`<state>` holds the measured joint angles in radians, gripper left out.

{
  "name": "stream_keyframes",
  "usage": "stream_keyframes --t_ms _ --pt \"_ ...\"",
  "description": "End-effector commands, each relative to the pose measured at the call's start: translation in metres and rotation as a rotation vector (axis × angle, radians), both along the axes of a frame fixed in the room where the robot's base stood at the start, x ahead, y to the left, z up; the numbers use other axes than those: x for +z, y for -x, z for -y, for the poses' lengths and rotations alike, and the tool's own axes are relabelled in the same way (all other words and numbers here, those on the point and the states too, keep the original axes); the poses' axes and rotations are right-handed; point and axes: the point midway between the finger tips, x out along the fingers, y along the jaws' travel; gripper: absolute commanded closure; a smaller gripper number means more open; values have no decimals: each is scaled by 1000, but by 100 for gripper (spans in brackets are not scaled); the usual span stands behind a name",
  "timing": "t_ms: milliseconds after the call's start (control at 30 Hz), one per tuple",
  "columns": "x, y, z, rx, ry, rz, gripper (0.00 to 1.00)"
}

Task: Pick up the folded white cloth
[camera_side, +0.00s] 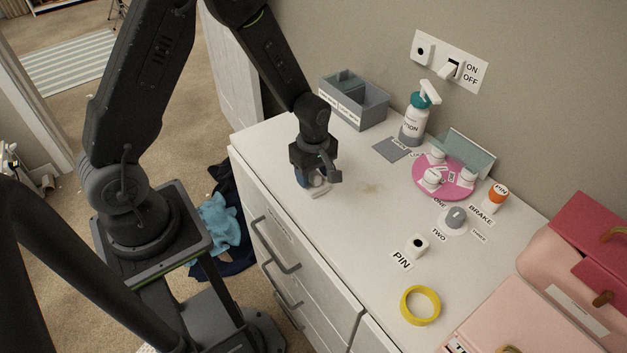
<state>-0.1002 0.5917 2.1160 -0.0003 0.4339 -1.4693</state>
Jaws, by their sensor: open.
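My gripper (318,176) points down over the left part of the white dresser top (350,215), close to its front edge. It is open. A small white thing (320,192) lies low on the dresser right beneath my gripper. It may be the folded white cloth, but my gripper covers most of it and I cannot make out any folds. A small blue patch (302,179) shows beside it at the left. I cannot tell whether the fingers touch either one.
A grey bin (372,112), a spray bottle (413,125) and a pink disc (422,187) with white pieces stand toward the wall. A yellow ring (403,306) and pink case (560,285) are at the right. Blue clothes (222,222) lie on the floor.

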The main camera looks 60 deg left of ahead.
Motion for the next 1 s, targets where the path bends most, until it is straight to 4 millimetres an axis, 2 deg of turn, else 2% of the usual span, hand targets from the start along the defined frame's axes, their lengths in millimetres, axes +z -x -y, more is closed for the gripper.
stream_keyframes --t_ms 200,767,1000 --pt "0 0 0 0 0 1 46" --pt "0 0 0 0 0 0 99" --pt "1 0 0 0 0 1 100"
